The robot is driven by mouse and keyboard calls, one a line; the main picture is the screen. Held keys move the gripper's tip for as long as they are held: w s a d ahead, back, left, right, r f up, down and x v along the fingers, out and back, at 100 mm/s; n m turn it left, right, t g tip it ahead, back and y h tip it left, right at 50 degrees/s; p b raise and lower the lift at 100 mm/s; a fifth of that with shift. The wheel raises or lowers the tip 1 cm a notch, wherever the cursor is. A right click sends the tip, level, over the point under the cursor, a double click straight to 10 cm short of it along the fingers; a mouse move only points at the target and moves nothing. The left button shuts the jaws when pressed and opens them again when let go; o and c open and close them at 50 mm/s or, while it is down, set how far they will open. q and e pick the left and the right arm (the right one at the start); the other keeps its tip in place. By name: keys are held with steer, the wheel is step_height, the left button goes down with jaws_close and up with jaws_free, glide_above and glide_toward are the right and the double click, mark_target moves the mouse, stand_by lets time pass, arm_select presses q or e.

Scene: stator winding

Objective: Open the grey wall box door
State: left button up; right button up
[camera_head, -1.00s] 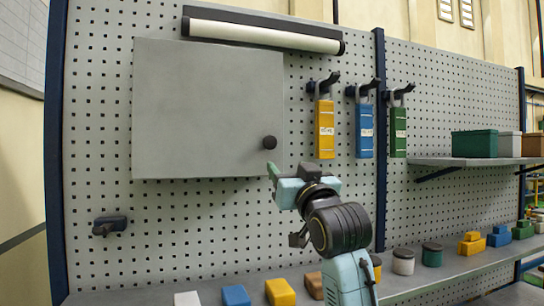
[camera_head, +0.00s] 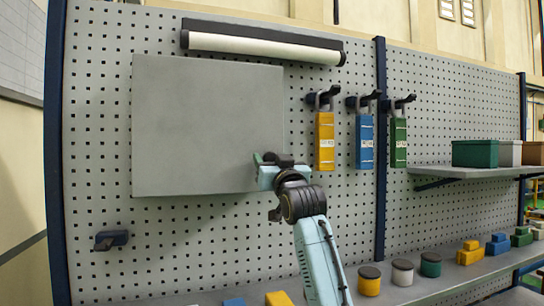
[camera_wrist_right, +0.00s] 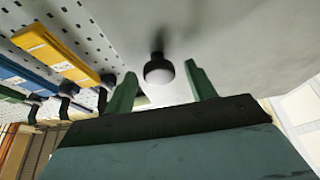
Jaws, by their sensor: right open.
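The grey wall box (camera_head: 205,125) hangs on the pegboard at the left, and its door looks shut. Its dark round knob (camera_wrist_right: 158,70) shows in the right wrist view, standing out from the grey door face. In the head view the knob is hidden behind my right gripper (camera_head: 264,159), at the door's lower right corner. In the right wrist view the two green fingers of my right gripper (camera_wrist_right: 160,76) are apart, one on each side of the knob, with gaps visible. My left gripper is not in view.
A white tube lamp (camera_head: 262,43) is above the box. Yellow (camera_head: 325,142), blue (camera_head: 365,142) and green (camera_head: 399,143) tags hang on hooks to its right. A dark bracket (camera_head: 111,240) is below left. Blocks and jars line the bench (camera_head: 400,292).

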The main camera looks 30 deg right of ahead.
steer(key=shift+w, duration=0.1)
steer(key=shift+c, duration=0.2)
jaws_close()
